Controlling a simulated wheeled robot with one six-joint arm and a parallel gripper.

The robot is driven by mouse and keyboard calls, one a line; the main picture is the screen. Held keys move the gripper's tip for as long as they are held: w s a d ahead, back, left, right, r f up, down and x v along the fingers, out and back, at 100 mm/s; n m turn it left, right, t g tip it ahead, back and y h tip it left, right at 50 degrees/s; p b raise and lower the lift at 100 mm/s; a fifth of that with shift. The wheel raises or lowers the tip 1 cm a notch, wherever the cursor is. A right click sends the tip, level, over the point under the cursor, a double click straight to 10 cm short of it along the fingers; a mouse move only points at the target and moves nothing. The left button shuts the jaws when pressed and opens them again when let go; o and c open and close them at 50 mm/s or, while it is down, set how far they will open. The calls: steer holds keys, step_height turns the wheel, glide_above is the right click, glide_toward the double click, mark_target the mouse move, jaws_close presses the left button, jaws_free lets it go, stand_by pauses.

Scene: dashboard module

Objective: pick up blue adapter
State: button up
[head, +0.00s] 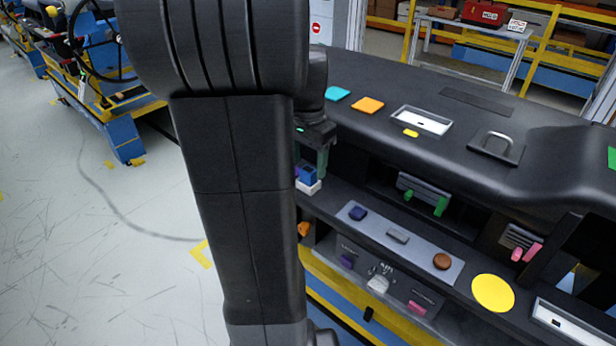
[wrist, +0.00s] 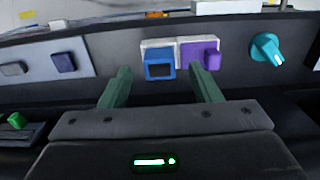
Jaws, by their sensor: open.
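The blue adapter (wrist: 160,65) is a small blue block with a dark opening, seated on a white plate on the dashboard, in the wrist view. It also shows in the head view (head: 307,174), partly hidden by my arm. A purple block (wrist: 199,56) stands just right of it. My gripper (wrist: 157,80) is open, its two green fingers pointing toward the panel. The adapter appears between the fingers in the picture, with the purple block near the right finger. I cannot tell how much depth separates the fingertips from the adapter.
A teal knob (wrist: 266,50) sticks out to the right of the purple block. A dark purple button (wrist: 63,62) and a grey one (wrist: 14,68) are to the left. The dashboard top (head: 420,90) overhangs the shelf.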

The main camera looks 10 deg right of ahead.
steer(key=shift+f, duration=0.9)
steer(key=shift+c, duration=0.5)
steer(key=c, duration=1)
steer(key=shift+o, duration=0.2)
steer(key=shift+r, duration=0.1)
